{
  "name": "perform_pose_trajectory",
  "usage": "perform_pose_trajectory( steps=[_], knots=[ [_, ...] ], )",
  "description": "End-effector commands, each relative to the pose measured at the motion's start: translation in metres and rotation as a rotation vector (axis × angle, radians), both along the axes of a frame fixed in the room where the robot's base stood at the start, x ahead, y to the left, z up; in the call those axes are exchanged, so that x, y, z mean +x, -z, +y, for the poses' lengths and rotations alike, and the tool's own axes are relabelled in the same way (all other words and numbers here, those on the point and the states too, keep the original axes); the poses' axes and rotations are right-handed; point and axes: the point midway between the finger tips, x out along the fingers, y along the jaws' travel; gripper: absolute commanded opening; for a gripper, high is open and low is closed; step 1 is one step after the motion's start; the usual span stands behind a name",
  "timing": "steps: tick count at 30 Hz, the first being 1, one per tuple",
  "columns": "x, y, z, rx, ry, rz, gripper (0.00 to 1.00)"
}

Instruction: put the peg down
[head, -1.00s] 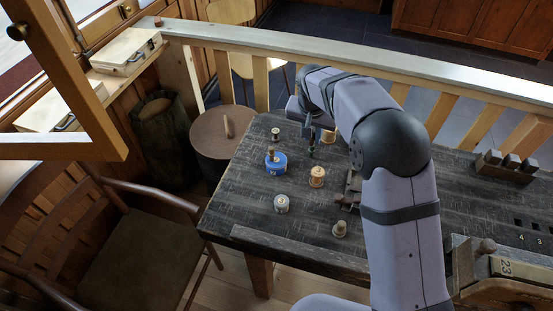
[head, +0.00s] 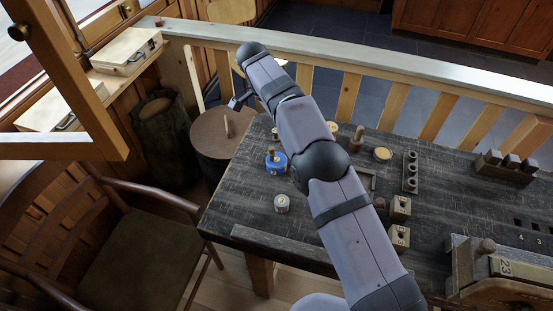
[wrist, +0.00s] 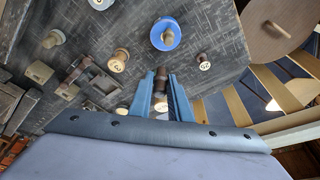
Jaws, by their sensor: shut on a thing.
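My gripper (wrist: 160,76) is shut on a dark brown peg (wrist: 161,88), which shows between its two blue fingers in the wrist view. In the head view my gripper (head: 239,101) is small and dark at the far left end of my arm, near the round brown stand and the table's back left corner; the peg cannot be made out there. The peg's height above any surface cannot be told. A blue spool (head: 276,160) stands on the dark table (head: 240,207); it also shows in the wrist view (wrist: 165,34).
A pale spool (head: 282,204) stands near the front. A light stick (head: 227,126) stands on the round brown stand (head: 208,141). Holed wooden blocks (head: 400,208) and a dark rack (head: 410,172) stand right of my arm. A railing (head: 350,67) runs behind the table.

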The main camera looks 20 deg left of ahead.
Motion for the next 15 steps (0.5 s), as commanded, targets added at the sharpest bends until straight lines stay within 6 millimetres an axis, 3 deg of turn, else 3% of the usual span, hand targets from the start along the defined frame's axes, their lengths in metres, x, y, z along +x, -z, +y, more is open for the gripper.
perform_pose_trajectory(
  steps=[5,15],
  knots=[
    [0.0,0.008,0.0,-0.001,-0.001,0.001,0.0],
    [0.0,0.054,-0.001,-0.002,-0.001,0.002,0.0]
  ],
)
